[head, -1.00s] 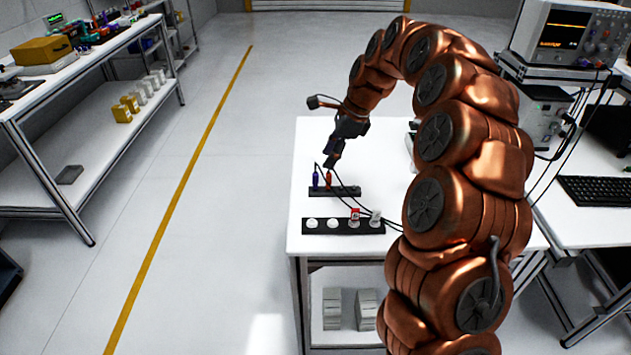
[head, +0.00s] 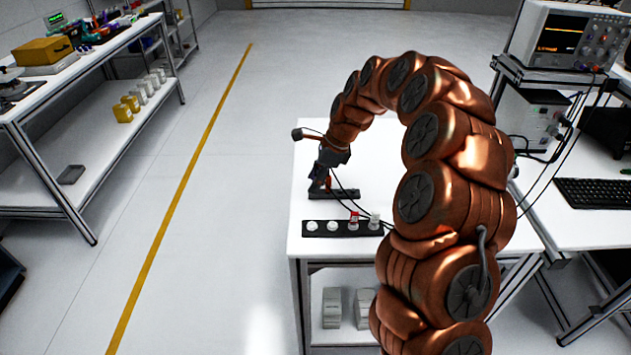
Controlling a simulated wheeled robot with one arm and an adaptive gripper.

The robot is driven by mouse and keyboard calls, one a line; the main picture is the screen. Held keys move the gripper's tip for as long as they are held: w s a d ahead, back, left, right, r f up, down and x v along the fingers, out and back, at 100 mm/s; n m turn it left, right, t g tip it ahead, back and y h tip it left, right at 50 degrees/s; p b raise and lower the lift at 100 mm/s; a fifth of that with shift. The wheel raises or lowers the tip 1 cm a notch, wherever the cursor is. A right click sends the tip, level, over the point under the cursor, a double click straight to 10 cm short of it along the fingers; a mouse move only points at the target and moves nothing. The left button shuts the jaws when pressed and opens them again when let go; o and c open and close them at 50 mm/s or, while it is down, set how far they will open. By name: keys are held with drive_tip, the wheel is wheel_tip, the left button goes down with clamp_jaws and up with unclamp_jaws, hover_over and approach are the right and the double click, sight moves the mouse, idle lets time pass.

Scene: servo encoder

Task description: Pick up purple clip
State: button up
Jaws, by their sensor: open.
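The purple clip is hidden now behind my gripper, at the left end of the small black holder (head: 345,195) on the white table. My gripper (head: 317,185) points down over that left end and is open. Whether its fingers stand around the clip or beside it cannot be told at this size. A red clip (head: 328,182) stands in the same holder, just right of the gripper, partly covered by it.
A longer black strip (head: 325,229) with white round pieces and a red-and-white piece (head: 354,217) lies nearer the front. Black cables hang right of my gripper. The white table (head: 385,160) is clear behind the holder.

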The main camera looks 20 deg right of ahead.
drive_tip(key=shift+c, duration=0.4)
clamp_jaws()
drive_tip(key=shift+r, duration=0.1)
